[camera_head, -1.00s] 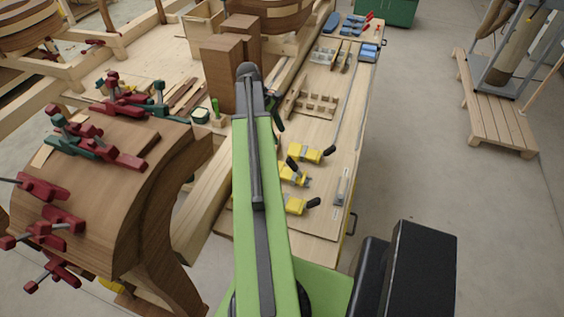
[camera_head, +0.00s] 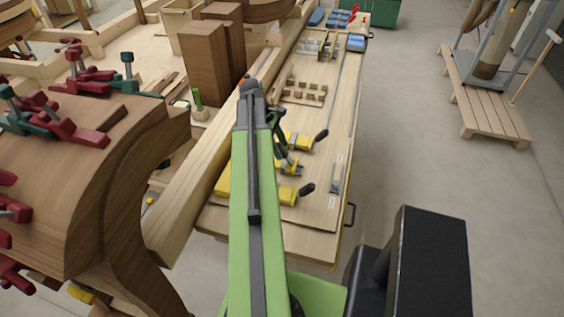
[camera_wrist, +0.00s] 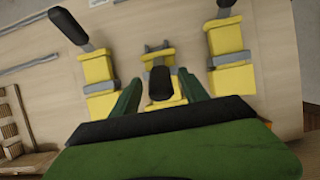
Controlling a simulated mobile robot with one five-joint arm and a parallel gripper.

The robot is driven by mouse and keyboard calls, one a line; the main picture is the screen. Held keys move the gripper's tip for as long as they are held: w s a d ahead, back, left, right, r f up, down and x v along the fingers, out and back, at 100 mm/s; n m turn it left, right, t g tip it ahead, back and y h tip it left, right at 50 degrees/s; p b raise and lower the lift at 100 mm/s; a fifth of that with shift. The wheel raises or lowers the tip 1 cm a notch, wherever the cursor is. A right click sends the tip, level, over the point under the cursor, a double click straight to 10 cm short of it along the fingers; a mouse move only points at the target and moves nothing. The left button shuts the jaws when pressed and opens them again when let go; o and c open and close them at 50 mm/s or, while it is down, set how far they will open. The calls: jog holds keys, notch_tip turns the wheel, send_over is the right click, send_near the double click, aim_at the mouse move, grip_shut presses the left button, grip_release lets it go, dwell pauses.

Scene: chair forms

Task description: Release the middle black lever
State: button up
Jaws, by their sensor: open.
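Three yellow clamps with black levers sit in a row on the wooden workbench. In the wrist view, the middle clamp (camera_wrist: 152,57) has its black lever (camera_wrist: 160,84) pointing toward my gripper. The left clamp (camera_wrist: 97,70) and right clamp (camera_wrist: 231,44) have levers pointing away from it. My green gripper (camera_wrist: 159,76) is open, with one finger on each side of the middle lever; I cannot tell whether they touch it. In the head view, my gripper (camera_head: 281,128) is over the clamps and partly hides the middle one. The far clamp's lever (camera_head: 321,135) and near clamp's lever (camera_head: 306,189) show clearly.
The bench (camera_head: 315,216) has wooden blocks (camera_head: 304,92) beyond the clamps and a long beam (camera_head: 196,184) along its left side. A curved wooden form with red clamps (camera_head: 75,128) stands at left.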

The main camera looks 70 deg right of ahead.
jog(key=shift+b+x, duration=0.4)
jog(key=shift+x, duration=0.65)
jog(key=shift+c, duration=0.3)
grip_shut()
